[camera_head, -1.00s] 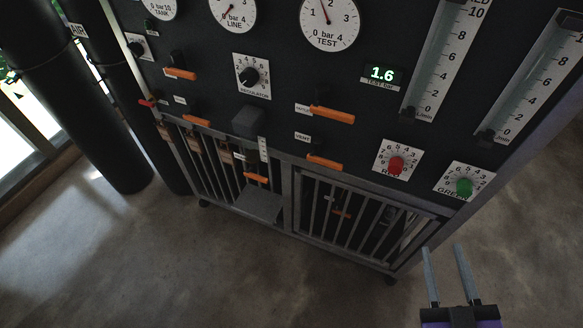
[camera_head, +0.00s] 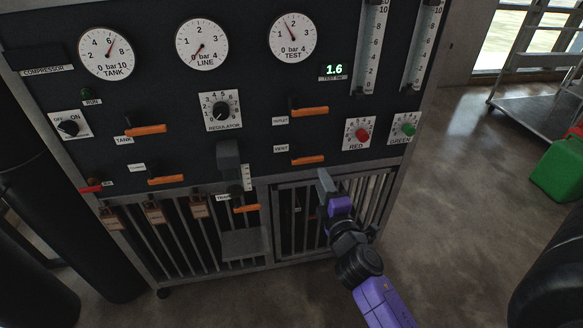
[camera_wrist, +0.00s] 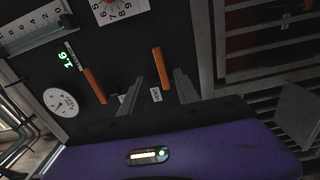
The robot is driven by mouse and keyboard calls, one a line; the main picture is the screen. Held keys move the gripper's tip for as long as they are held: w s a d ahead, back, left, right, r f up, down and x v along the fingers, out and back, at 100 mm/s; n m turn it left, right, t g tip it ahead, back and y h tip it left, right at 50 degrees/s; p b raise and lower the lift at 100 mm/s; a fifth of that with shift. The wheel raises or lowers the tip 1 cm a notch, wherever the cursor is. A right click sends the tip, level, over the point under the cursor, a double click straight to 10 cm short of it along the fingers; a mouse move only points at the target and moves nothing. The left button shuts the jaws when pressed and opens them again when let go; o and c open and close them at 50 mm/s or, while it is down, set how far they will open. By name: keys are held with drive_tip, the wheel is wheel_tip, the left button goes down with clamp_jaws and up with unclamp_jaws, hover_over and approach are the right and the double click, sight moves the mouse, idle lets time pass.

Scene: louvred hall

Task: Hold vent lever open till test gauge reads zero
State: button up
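The orange vent lever (camera_head: 307,160) lies level on the dark panel beside its VENT label (camera_head: 281,149). The round test gauge (camera_head: 293,38) has its needle between 1 and 2, and the green test display (camera_head: 333,71) reads 1.6. My gripper (camera_head: 324,181) is just below and right of the vent lever, apart from it as far as I can see. In the wrist view my two fingers stand apart with nothing between them, and the vent lever (camera_wrist: 161,68) shows ahead between their tips. The display (camera_wrist: 67,60) also shows there.
The outlet lever (camera_head: 309,111) is just above the vent lever. Red (camera_head: 362,135) and green (camera_head: 404,129) knobs sit to the right. A barred cage front (camera_head: 290,235) is below the panel. A cart (camera_head: 540,118) and green can (camera_head: 560,170) stand at right.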

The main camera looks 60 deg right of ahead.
sight(314, 161)
drive_tip(key=p+x, duration=0.3)
drive_tip(key=x, duration=0.4)
drive_tip(key=shift+w+d+r, duration=0.1)
drive_tip(key=shift+d+r, duration=0.05)
drive_tip(key=shift+d, duration=0.3)
drive_tip(key=shift+w+d, duration=0.1)
drive_tip(key=shift+d, duration=0.05)
drive_tip(key=shift+f+p+x, duration=0.2)
drive_tip(key=shift+p+x, duration=0.1)
drive_tip(key=shift+x, duration=0.65)
drive_tip(key=shift+c, duration=0.2)
clamp_jaws()
idle(0.5)
